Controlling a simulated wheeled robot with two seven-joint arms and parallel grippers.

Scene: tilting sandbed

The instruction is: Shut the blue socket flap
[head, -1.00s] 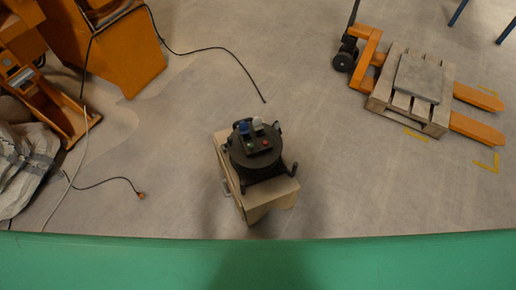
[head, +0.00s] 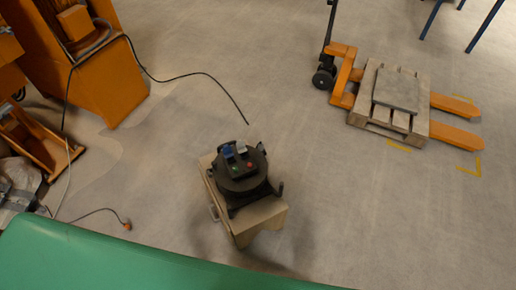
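A round black unit (head: 241,185) stands on a light wooden stand (head: 262,217) near the middle of the head view. On its top are a small blue part (head: 228,151), which looks like the blue socket flap, and a whitish part (head: 242,147) beside it. A green dot and a red dot show in front of them. The blue part is too small to tell whether it is open or shut. Neither of my grippers is in view.
An orange pallet jack (head: 342,75) with a wooden pallet (head: 376,115) stands at upper right. Orange machinery (head: 100,80) is at upper left. Black cables (head: 205,75) lie on the floor. A green surface (head: 110,262) fills the lower left. Floor right of the stand is clear.

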